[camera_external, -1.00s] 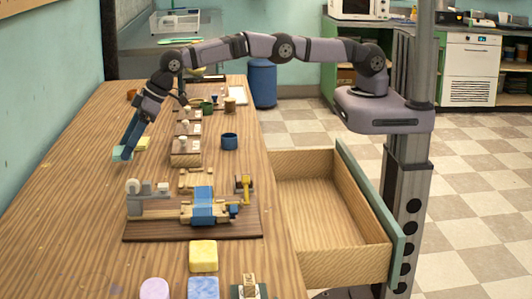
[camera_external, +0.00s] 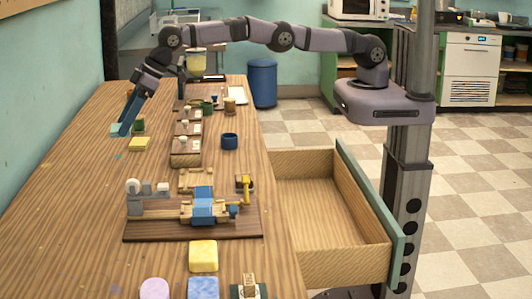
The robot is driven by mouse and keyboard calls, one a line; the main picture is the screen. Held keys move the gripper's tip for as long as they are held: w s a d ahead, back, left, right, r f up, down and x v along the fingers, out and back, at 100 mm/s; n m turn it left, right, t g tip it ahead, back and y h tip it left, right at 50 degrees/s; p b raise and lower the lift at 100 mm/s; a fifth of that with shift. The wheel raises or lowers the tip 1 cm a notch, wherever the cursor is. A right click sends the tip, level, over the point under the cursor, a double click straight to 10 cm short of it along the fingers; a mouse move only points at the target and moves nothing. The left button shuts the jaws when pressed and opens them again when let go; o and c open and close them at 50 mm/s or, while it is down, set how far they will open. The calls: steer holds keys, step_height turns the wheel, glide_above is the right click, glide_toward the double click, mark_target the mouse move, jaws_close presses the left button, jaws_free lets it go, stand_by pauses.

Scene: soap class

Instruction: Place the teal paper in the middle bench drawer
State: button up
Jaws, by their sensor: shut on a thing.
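My gripper (camera_external: 120,126) is at the far left of the bench, pointing down, shut on a small teal piece (camera_external: 117,131) that looks like the teal paper. It is held above the bench top, and the fingers partly hide it. A pulled-out bench drawer (camera_external: 367,206) with a teal front sticks out from the bench's right side. Its wooden inside looks empty. I cannot tell from this view whether it is the middle drawer.
A yellow block (camera_external: 139,144) and a green cup (camera_external: 138,127) are close to my gripper. A wooden fixture with a blue band (camera_external: 203,206) stands mid-bench. A dark blue cup (camera_external: 229,141) and several small wooden stands lie between the gripper and the drawer. Soap blocks (camera_external: 203,256) are at the front.

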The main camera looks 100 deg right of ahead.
steer(key=s+d+r+m+p, duration=0.1)
steer(key=s+d+r+p, duration=0.65)
steer(key=d, duration=0.25)
steer(key=s+d+r+p, duration=0.1)
steer(key=s+d+p, duration=0.1)
steer(key=s, duration=0.4)
steer(key=s+d+r+p, duration=0.2)
steer(key=s+p, duration=0.1)
steer(key=s, duration=0.4)
steer(key=s+d+r+m+h+p, duration=0.1)
steer(key=s+d+p, duration=0.1)
steer(key=s, duration=0.5)
steer(key=shift+d+r+p, duration=0.3)
steer(key=shift+d+p, duration=0.1)
steer(key=shift+p, duration=0.1)
steer(key=shift+w, duration=0.1)
steer(key=w+a+f+b, duration=0.6)
steer(key=w+a+b, duration=0.3)
steer(key=b, duration=0.4)
steer(key=w+a+f+b, duration=0.6)
steer(key=w+a+b, duration=0.3)
steer(key=b, duration=0.3)
steer(key=shift+f+b, duration=0.25)
steer(key=shift+b, duration=0.1)
